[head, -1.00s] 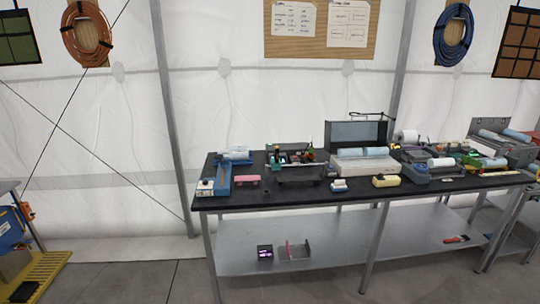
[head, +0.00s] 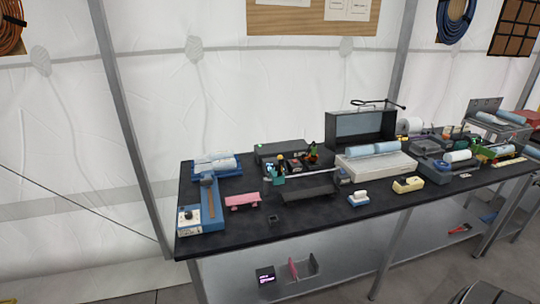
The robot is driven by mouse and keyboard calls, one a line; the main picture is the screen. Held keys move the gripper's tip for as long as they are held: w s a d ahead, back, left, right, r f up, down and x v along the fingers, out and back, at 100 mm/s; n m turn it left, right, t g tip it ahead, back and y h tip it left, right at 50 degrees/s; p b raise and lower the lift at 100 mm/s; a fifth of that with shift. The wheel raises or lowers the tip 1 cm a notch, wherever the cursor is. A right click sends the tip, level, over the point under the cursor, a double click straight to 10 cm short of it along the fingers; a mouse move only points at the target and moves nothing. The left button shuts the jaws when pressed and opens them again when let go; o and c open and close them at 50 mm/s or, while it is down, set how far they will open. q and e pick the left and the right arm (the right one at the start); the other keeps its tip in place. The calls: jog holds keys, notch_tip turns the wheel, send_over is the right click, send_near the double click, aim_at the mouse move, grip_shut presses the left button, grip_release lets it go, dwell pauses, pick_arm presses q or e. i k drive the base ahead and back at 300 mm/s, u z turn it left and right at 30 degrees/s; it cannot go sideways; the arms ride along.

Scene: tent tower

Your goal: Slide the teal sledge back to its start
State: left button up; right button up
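A small teal block (head: 273,176), which looks like the sledge, sits at the left end of a dark rail device (head: 308,192) on the black-topped bench (head: 335,210). A thin light rod runs from near the teal block to the right. The block is small in the picture, so its exact seat on the rail cannot be told. Neither of my grippers is in view.
Left of the rail stand a pink block (head: 242,201) and a blue device (head: 205,205). Right of it are a white-and-blue piece (head: 357,199), a cream piece (head: 408,185) and a grey open-lidded case (head: 360,135). A lower shelf (head: 340,265) holds small items. The bench front edge is clear.

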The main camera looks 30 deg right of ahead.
aim_at(276, 181)
jog(key=z, duration=0.45)
jog(key=i, duration=0.9)
jog(key=z, duration=1.45)
jog(key=i, duration=0.55)
jog(key=z, duration=0.2)
